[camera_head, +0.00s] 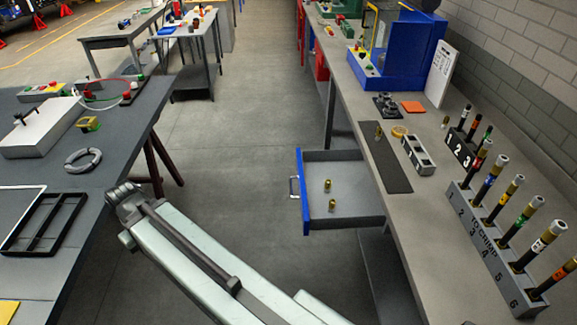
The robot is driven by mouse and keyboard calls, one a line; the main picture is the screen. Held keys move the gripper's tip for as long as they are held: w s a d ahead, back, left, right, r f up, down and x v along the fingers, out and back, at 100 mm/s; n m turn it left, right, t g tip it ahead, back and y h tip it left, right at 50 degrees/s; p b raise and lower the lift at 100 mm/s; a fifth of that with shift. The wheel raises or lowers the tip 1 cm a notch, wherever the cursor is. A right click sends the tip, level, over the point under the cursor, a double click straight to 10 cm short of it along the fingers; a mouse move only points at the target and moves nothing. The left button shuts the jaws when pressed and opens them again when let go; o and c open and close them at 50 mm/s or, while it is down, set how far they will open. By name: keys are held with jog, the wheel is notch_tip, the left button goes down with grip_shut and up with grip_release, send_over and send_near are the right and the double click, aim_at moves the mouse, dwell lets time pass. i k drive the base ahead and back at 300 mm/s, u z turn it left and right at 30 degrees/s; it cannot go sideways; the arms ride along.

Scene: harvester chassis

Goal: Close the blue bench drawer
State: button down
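The blue bench drawer (304,200) stands open, pulled out to the left from under the right-hand grey bench (370,90). Its blue front faces left and carries a grey handle (293,187). Its grey tray is visible, with two small brass pieces (328,186) standing in it. My pale arm reaches up from the bottom edge to the left of the drawer, and its visible end is apart from the drawer. I cannot make out gripper fingers in this view.
The right bench top holds a numbered rack of tools (487,240), a black mat (384,160) and a blue machine (400,55). The left bench (120,165) carries a black tray (45,222) and a grey ring (83,159). The floor aisle between the benches is clear.

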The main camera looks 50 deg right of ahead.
aim_at(358, 204)
jog(key=i, duration=0.85)
jog(key=u, duration=0.05)
